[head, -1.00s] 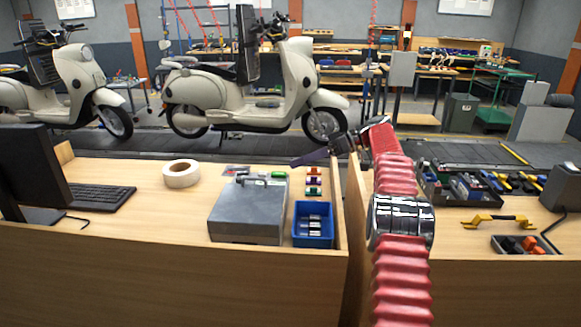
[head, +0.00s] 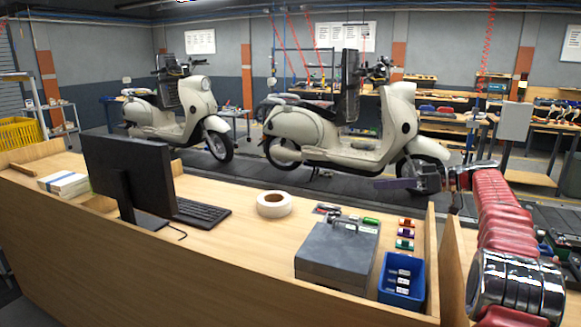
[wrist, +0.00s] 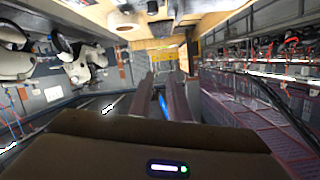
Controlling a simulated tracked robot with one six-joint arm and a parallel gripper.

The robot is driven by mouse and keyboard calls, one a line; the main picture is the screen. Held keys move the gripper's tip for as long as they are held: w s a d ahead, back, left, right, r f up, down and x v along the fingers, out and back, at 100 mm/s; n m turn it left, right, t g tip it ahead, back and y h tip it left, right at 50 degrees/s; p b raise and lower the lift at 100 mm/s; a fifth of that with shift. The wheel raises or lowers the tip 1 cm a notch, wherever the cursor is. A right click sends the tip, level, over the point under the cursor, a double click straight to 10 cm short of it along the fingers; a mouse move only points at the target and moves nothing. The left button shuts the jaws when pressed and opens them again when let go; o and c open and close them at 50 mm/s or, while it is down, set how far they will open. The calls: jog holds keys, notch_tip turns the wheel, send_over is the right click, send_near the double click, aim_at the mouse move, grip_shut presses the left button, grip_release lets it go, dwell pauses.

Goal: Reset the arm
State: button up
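My red-sleeved arm rises at the right of the head view. My gripper (head: 395,184) is at its far end, pointing left, in front of the right scooter's front wheel in the picture. In the wrist view my gripper (wrist: 163,85) shows two dark parallel fingers with a narrow gap between them, through which the background shows. Nothing is seen held, and the fingers touch nothing that I can see.
The wooden bench (head: 250,240) holds a monitor (head: 128,175), keyboard (head: 202,213), tape roll (head: 262,206), grey box (head: 335,258) and blue bin (head: 402,278). Two cream scooters (head: 325,142) stand on the conveyor behind. The air around my gripper looks clear.

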jog(key=w+a+r+t, duration=0.1)
jog(key=a+r+t, duration=0.15)
jog(key=r, duration=0.25)
jog(key=w+a+r+m+t+h, duration=0.1)
jog(key=r+t, duration=0.2)
jog(key=r, duration=0.3)
jog(key=w+a+r+t, duration=0.1)
jog(key=w+r+t, duration=0.1)
jog(key=r, duration=0.3)
jog(key=s+d+r+m+t+h, duration=0.1)
jog(key=s+r+m+t+h, duration=0.45)
jog(key=r+h, duration=0.3)
jog(key=s+f+m+g+h, duration=0.55)
jog(key=s+f+h, duration=0.25)
jog(key=s+f, duration=0.8)
jog(key=s+a+f+n+g+y, duration=0.1)
jog(key=s+a+f+g, duration=0.3)
jog(key=s+f, duration=0.6)
jog(key=s+a+f+n+g+y, duration=0.1)
jog(key=s+a+f+g, duration=0.3)
jog(key=s+f, duration=0.7)
jog(key=s+a+y, duration=0.1)
jog(key=s, duration=0.7)
jog(key=shift+a+y, duration=0.3)
jog(key=shift+y, duration=0.05)
